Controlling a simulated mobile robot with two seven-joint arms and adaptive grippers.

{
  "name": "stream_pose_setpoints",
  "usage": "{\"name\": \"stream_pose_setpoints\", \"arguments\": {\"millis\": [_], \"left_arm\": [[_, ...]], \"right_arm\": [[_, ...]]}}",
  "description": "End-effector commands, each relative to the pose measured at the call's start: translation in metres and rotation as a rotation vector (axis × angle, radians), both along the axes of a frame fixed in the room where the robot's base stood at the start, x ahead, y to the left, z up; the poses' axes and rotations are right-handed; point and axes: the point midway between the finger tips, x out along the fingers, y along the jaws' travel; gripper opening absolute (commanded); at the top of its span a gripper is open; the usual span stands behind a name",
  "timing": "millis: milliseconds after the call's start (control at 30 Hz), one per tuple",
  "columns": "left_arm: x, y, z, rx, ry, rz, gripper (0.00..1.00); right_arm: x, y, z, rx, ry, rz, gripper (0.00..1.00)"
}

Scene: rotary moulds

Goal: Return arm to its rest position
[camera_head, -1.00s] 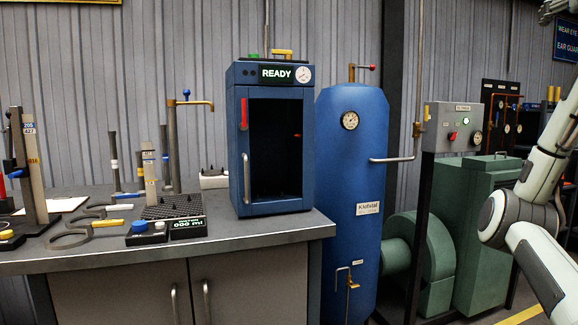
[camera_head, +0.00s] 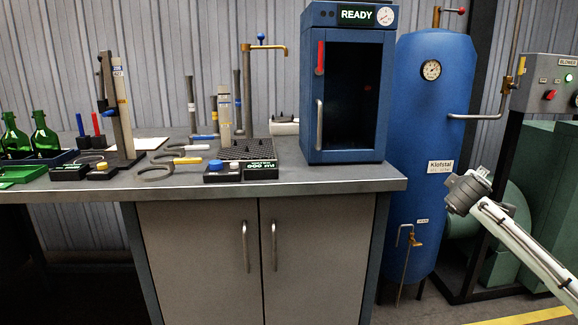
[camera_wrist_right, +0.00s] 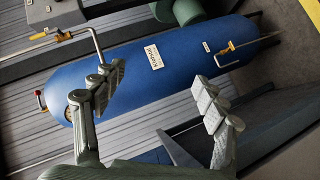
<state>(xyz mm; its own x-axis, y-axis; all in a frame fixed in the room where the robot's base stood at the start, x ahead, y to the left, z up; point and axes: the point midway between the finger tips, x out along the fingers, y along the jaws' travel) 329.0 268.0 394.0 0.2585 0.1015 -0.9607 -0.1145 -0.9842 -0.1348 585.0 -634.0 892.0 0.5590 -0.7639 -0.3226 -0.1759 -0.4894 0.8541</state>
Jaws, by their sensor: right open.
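My right gripper shows in the right wrist view (camera_wrist_right: 160,98), with its two ridged grey fingers spread wide apart and nothing between them. Behind the fingers is the blue tank, seen sideways. In the head view my right arm (camera_head: 525,243) comes in from the lower right corner, pale and slanting up to a dark grey end (camera_head: 467,190). My left gripper is not in view.
A blue tank (camera_head: 425,130) stands right of the bench (camera_head: 340,182). On the bench are a blue cabinet (camera_head: 348,90) reading READY, measuring stands, a black drip mat and green bottles (camera_head: 45,135). A control box (camera_head: 548,84) and green blower (camera_head: 520,215) are close to my right arm.

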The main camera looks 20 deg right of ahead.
Motion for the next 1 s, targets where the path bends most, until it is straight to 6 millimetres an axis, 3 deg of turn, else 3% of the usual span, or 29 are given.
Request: {"name": "stream_pose_setpoints", "arguments": {"millis": [33, 100, 200, 300, 500, 733, 1000], "left_arm": [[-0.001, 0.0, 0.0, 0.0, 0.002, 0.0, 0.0], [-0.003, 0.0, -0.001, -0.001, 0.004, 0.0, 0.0], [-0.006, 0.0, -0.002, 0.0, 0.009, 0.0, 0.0], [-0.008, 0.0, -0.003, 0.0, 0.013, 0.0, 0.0], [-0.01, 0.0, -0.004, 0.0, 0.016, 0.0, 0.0], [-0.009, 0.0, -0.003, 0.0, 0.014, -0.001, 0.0], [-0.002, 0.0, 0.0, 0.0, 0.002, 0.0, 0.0]], "right_arm": [[-0.008, 0.005, -0.045, 0.005, 0.073, 0.022, 0.72], [-0.02, 0.013, -0.097, 0.015, 0.155, 0.052, 0.72], [-0.046, 0.023, -0.166, 0.036, 0.264, 0.093, 0.72], [-0.076, 0.032, -0.22, 0.056, 0.354, 0.123, 0.72], [-0.13, 0.046, -0.294, 0.097, 0.485, 0.164, 0.72], [-0.192, 0.06, -0.354, 0.142, 0.604, 0.195, 0.72], [-0.221, 0.143, -0.421, 0.391, 0.558, 0.149, 0.72]]}}
